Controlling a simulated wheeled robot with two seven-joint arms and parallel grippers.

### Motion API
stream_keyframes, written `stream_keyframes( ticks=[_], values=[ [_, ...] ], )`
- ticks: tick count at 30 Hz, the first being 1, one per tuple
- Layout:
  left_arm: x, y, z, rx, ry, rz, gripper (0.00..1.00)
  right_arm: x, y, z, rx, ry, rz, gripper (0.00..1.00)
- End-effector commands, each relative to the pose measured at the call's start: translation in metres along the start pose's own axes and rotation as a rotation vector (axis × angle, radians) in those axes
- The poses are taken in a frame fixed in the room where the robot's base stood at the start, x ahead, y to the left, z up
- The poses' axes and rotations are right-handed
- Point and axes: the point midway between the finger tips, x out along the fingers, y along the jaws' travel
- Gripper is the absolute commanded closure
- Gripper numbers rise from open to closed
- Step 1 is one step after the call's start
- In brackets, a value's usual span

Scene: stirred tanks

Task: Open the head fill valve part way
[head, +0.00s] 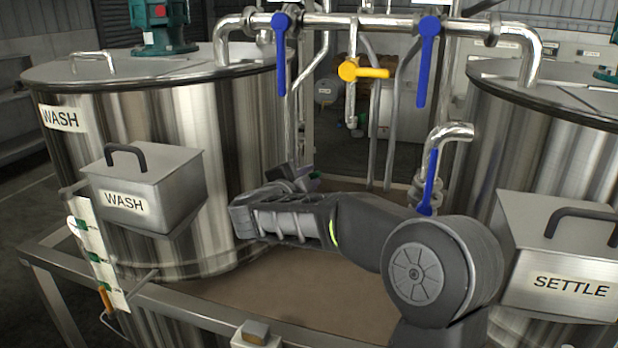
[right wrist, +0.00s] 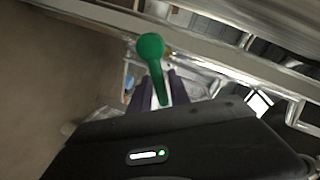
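A green lever handle (right wrist: 151,65) with a round hub shows in the right wrist view. Its arm points down the picture toward my wrist, between the two purple fingers of my right gripper (right wrist: 158,92). The fingers stand apart on either side of the lever, and I see no clear contact. The green lever is not visible there. I see no label naming the head fill valve. My left gripper is not in view.
Overhead pipes carry two blue levers (head: 282,50) (head: 428,60) and a yellow lever (head: 365,72). The settle tank (head: 545,140) stands right. Labelled boxes, WASH (head: 165,190) and SETTLE (head: 530,240), jut forward. A frame rail (head: 190,313) crosses the front.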

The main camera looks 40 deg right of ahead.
Motion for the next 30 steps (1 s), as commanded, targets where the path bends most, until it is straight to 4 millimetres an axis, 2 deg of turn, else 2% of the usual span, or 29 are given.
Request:
stream_keyframes(
  ticks=[1, 4, 12, 16, 27, 30],
  values=[
    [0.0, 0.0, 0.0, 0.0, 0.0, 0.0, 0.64, 0.0, 0.0, 0.0, 0.0, 0.0, 0.0, 0.72],
    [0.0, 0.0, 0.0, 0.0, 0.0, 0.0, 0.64, 0.0, 0.0, 0.0, 0.001, 0.001, 0.0, 0.64],
    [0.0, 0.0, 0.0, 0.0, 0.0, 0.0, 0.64, -0.001, 0.0, 0.0, 0.001, 0.001, 0.0, 0.64],
    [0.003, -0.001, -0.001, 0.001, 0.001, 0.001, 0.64, -0.007, 0.0, 0.0, 0.002, 0.001, -0.001, 0.64],
    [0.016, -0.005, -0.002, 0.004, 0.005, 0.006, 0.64, -0.064, 0.001, 0.001, 0.003, -0.001, -0.002, 0.64],
    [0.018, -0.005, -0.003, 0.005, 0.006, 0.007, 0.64, -0.074, 0.001, 0.001, 0.002, 0.0, -0.001, 0.64]
  ],
)
